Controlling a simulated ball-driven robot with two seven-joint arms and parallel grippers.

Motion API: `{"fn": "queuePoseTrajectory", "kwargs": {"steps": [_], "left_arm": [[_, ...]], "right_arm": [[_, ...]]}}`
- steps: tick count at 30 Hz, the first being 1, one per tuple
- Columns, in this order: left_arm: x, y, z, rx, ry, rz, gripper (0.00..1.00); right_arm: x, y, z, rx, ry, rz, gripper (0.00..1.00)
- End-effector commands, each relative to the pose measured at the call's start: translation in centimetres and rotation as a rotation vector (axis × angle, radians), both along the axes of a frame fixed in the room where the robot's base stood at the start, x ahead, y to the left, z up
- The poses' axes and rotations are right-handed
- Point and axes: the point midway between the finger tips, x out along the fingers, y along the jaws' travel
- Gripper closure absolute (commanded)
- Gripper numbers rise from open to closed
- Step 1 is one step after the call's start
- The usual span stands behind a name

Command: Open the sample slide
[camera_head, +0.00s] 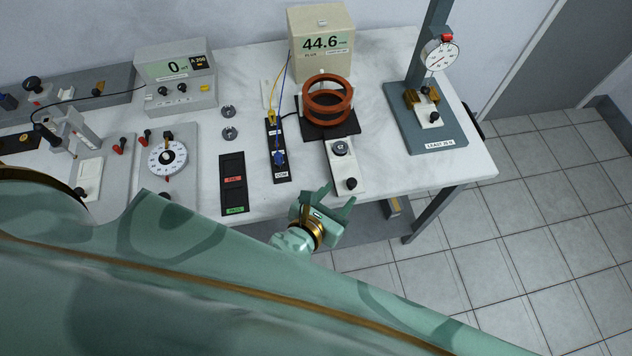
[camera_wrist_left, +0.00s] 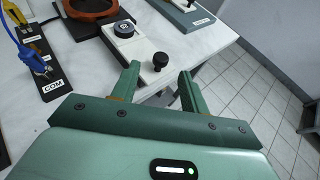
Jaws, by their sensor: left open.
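A white plate (camera_head: 339,162), apparently the sample slide, lies at the table's front edge before the copper coil. It carries a round black-and-white cap (camera_head: 340,147) and, at its front end, a black knob (camera_head: 351,183). The left wrist view also shows the plate (camera_wrist_left: 128,43), the cap (camera_wrist_left: 124,29) and the knob (camera_wrist_left: 160,60). My left gripper (camera_head: 338,198) is open and empty at the front edge, close to the knob. In the wrist view its two fingers (camera_wrist_left: 158,82) stand either side of the knob's line, with the knob just beyond them. My right gripper is not in view.
The copper coil (camera_head: 327,100) stands on a black base behind the plate. A COM strip with plugged leads (camera_head: 278,150) lies to its left. A gauge stand (camera_head: 425,120) stands to the right. Bare tabletop lies between.

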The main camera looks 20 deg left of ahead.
Motion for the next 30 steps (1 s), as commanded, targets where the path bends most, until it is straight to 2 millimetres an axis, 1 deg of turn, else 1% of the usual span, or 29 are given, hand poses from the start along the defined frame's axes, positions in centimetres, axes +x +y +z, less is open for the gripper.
{"fn": "queuePoseTrajectory", "kwargs": {"steps": [1,6,9,12,17,30], "left_arm": [[-1.4,0.2,0.7,0.0,0.003,-0.002,0.55],[-5.5,1.1,2.3,0.0,0.003,-0.001,0.55],[-7.2,1.4,3.1,0.001,0.002,-0.001,0.55],[-8.4,1.6,3.5,0.0,0.001,0.0,0.55],[-9.3,1.8,3.9,0.001,0.0,0.001,0.55],[-9.3,1.8,3.9,0.001,0.0,0.0,0.55]], "right_arm": [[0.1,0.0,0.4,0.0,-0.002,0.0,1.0],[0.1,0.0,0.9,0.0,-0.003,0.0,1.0],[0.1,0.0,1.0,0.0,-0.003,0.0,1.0],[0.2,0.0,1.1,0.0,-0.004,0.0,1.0],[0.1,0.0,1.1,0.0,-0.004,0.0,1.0],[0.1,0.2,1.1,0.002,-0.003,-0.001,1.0]]}}
